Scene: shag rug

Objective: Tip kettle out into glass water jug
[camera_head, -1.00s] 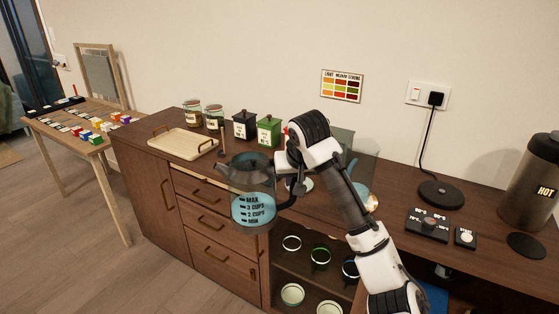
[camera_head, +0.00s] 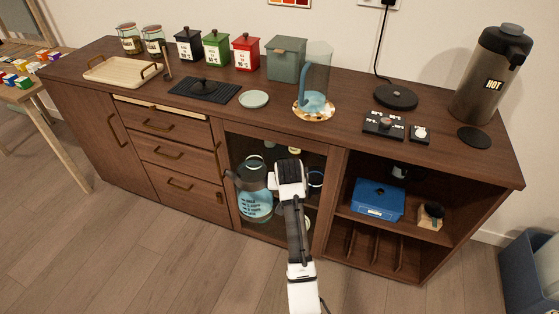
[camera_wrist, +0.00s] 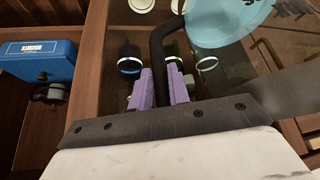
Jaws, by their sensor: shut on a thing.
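The kettle (camera_head: 256,207) is clear glass with blue liquid, dark printed level marks and a dark lid. In the head view it appears in front of the cabinet's glass door, below the countertop in the picture, and looks roughly upright. My gripper (camera_wrist: 161,92) has its purple fingers shut on the kettle's black handle; the kettle's blue body (camera_wrist: 225,22) shows at the top of the wrist view. The glass water jug (camera_head: 318,66) stands upright on a speckled round coaster (camera_head: 314,114) on the countertop. It has a blue handle and blue at its base. The kettle is apart from it.
Behind the jug stands a grey-green box (camera_head: 286,60), with red (camera_head: 246,52), green and black canisters to its left. A pale saucer (camera_head: 253,99) lies left of the jug. A black round base (camera_head: 396,97) and button panels lie right. A tall flask (camera_head: 490,78) stands far right.

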